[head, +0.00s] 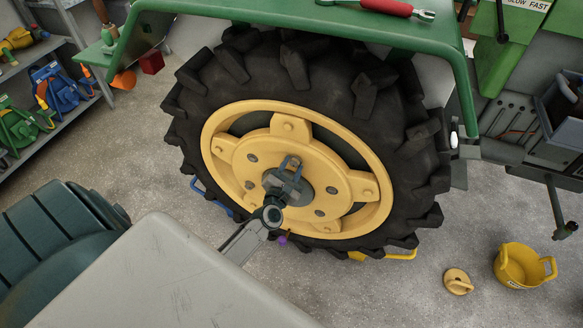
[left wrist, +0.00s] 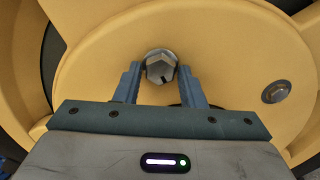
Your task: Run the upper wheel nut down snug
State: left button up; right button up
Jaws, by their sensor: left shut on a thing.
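The big rear wheel stands upright, with a black lugged tyre (head: 410,160) and a yellow hub disc (head: 240,172). My left gripper (head: 291,163) reaches to the upper part of the disc's centre. In the left wrist view, the upper wheel nut (left wrist: 160,61), a silver hexagon, sits between the fingers of my left gripper (left wrist: 160,72), which is shut on it. How far the nut stands off the disc is hard to tell. In the head view the fingers largely cover it. My right gripper is out of view.
A green fender (head: 290,24) arches over the wheel, with a red-handled wrench (head: 390,9) on top. A yellow bucket (head: 513,268) and a round yellow object (head: 458,281) are on the floor at right. Shelves (head: 45,48) with several tools stand at left.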

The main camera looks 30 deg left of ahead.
pick_arm(q)
jog(key=shift+m, duration=0.3)
